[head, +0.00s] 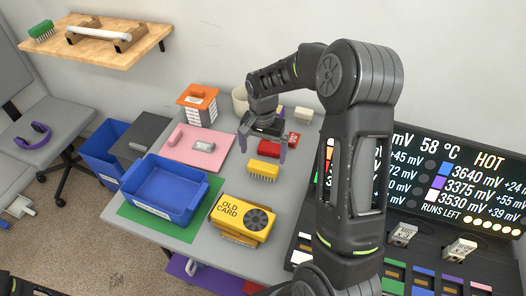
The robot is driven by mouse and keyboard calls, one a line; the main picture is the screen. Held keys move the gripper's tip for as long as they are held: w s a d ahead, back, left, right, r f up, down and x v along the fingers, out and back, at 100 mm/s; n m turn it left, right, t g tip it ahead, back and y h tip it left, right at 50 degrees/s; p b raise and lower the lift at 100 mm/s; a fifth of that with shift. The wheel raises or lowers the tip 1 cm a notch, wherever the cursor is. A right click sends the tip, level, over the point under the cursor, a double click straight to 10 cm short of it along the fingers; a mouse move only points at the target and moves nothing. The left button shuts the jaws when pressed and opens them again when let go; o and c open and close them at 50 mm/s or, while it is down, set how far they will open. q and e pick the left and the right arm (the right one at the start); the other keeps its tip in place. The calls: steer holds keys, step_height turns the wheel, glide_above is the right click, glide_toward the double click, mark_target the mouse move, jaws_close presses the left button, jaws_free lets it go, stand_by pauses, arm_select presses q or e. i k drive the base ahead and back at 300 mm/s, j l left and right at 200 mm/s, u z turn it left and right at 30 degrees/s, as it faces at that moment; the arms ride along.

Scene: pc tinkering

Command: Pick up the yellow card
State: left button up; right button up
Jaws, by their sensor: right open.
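A yellow card (242,214) labelled "OLD CARD", with a dark round fan, lies near the front of the grey table, beside the green mat. A smaller yellow piece (263,168) with a ribbed lower edge lies behind it, nearer my right gripper. My left gripper does not show.
A blue tray (165,190) stands on a green mat (137,215) to the left. A pink mat (188,153), an orange-topped box (198,101) and red pieces are farther back. A dark panel with a screen (455,180) and coloured slots stands at right, partly behind my right arm.

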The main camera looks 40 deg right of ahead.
mark_target(236, 216)
steer(key=k+j, duration=0.8)
steer(key=j, duration=0.1)
